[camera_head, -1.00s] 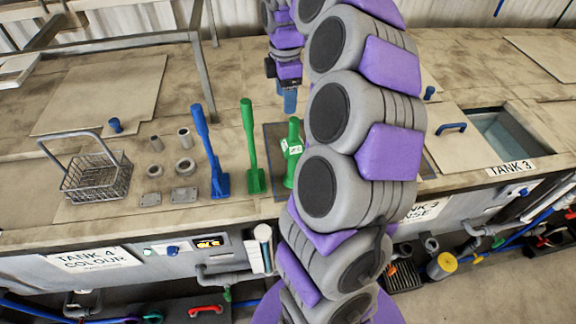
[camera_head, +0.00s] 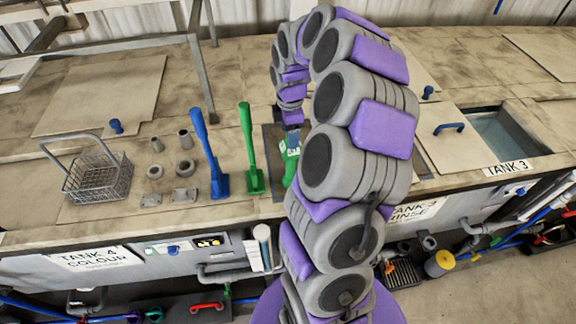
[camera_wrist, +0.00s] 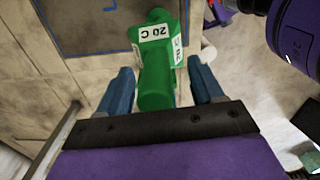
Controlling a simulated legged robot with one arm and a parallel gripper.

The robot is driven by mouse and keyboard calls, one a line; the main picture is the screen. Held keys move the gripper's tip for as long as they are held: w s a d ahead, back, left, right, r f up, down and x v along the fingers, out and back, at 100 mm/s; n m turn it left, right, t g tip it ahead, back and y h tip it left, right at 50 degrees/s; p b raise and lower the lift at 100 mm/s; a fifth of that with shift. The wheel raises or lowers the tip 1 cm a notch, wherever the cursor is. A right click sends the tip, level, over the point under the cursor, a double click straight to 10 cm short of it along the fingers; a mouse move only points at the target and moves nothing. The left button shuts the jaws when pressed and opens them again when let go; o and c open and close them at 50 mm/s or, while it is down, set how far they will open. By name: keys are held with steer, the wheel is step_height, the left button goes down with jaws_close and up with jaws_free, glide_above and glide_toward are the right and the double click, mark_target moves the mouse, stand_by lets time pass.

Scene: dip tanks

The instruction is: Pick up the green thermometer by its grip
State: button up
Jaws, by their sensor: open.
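The green thermometer (camera_head: 290,166) stands on the bench in front of my arm, partly hidden by it. In the wrist view the thermometer (camera_wrist: 155,60) has white labels, one reading "20 C". Its rounded green grip points toward my gripper. My gripper (camera_wrist: 160,68) is open, with one blue finger on each side of the grip and gaps visible on both sides. In the head view my gripper (camera_head: 292,127) is just above the thermometer, pointing down.
An upright green tool (camera_head: 250,150) and an upright blue tool (camera_head: 212,155) stand close to the left. A wire basket (camera_head: 97,178) and several small grey metal parts (camera_head: 184,168) are farther left. Open tank 3 (camera_head: 505,132) is to the right. The bench's front edge is near.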

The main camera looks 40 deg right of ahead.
steer(key=shift+d+f, duration=0.85)
steer(key=shift+f, duration=0.15)
steer(key=shift+d, duration=0.15)
steer(key=shift+a+r, duration=0.15)
steer(key=shift+a, duration=1.05)
steer(key=c, duration=0.6)
steer(key=shift+c, duration=0.7)
steer(key=shift+s+d, duration=0.15)
steer(key=shift+d, duration=0.65)
jaws_close()
steer(key=shift+a, duration=0.4)
